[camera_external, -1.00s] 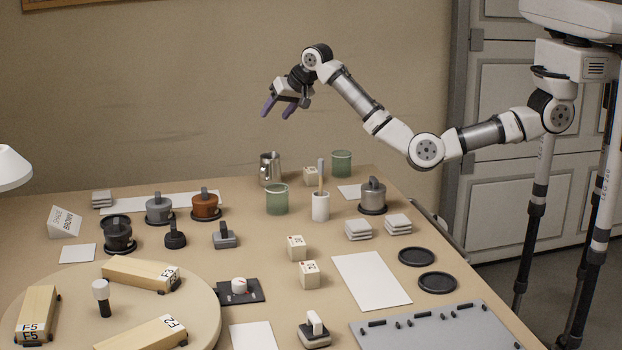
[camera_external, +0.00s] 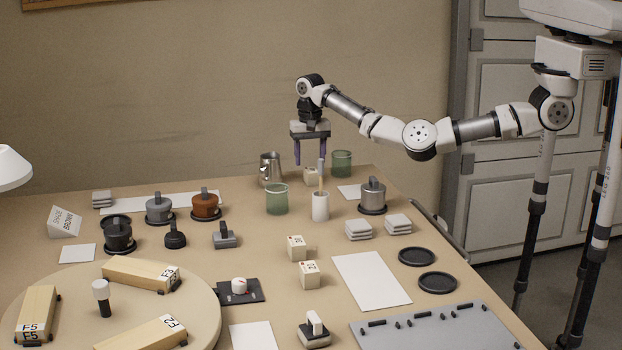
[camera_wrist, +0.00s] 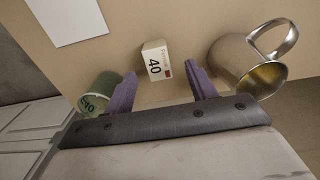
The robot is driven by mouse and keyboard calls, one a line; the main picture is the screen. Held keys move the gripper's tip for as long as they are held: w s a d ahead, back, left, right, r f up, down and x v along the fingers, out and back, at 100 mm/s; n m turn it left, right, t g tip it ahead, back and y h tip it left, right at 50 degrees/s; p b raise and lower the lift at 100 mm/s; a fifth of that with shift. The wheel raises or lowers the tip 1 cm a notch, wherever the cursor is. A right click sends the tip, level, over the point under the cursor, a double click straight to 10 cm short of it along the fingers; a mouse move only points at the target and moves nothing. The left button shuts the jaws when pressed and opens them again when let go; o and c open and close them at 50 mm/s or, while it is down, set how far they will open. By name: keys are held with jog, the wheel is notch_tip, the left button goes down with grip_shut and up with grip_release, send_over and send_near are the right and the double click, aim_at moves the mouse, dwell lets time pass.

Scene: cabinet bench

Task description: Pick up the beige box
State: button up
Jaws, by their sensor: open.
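A small beige box (camera_external: 311,176) stands at the back of the bench, between the metal pitcher and a green glass. In the wrist view the beige box (camera_wrist: 156,61) shows the number 40 and lies between the lines of the two fingers, beyond their tips. My gripper (camera_external: 310,161) points down, its purple fingers apart and empty, above or close to the box; the exact height gap is hard to tell. The fingers also show in the wrist view (camera_wrist: 160,80). Two similar beige boxes, one nearer the middle (camera_external: 297,248) and one in front of it (camera_external: 309,275), stand on the bench.
The metal pitcher (camera_external: 270,170) stands close left of the box; it also shows in the wrist view (camera_wrist: 245,65). A green glass (camera_external: 342,163) is close right. Another green glass (camera_external: 277,200) and a white cup with sticks (camera_external: 320,207) stand in front.

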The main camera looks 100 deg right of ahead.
aim_at(311, 170)
notch_tip(311, 170, down, 5)
jog(key=shift+s+d+f+p, duration=0.1)
jog(key=shift+s+p, duration=0.05)
jog(key=shift+p, duration=0.5)
jog(key=shift+c, duration=0.5)
jog(key=c, duration=1)
